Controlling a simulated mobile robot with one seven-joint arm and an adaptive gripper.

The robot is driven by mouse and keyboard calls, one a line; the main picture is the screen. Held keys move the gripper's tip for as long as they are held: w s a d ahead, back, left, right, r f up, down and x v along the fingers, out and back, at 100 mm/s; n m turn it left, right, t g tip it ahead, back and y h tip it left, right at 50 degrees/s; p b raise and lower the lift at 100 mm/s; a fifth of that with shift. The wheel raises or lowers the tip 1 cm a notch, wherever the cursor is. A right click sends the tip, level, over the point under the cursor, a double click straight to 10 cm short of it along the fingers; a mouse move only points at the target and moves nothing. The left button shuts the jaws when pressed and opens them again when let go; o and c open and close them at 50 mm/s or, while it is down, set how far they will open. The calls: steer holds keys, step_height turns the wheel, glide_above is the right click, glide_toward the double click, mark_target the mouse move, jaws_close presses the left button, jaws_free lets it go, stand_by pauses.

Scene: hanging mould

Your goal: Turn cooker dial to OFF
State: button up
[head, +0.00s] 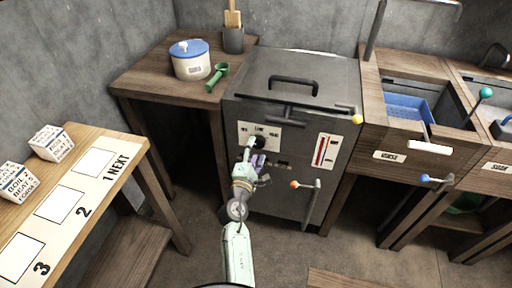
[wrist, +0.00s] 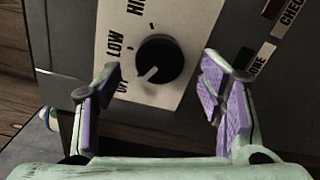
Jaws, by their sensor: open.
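The cooker (head: 290,85) is a dark grey box with a lid handle on top. Its black round dial (head: 258,143) sits on a white label plate on the front and also shows in the wrist view (wrist: 165,58). The plate reads OFF, LOW and a partly cut-off HI word. The dial's white pointer line points to the lower left, near the OFF lettering; I cannot tell if it lines up exactly. My gripper (head: 252,162) is in front of the dial. In the wrist view my gripper (wrist: 162,82) is open, its purple-padded fingers on either side of the dial, apart from it.
A red gauge (head: 326,150) and an orange-knobbed lever (head: 306,185) are right of the dial. A yellow knob (head: 357,119) sticks out at the cooker's top right. A wooden table with a blue-lidded pot (head: 190,62) stands left. Sinks are at right.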

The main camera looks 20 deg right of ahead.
steer(key=v, duration=0.5)
stand_by(0.3)
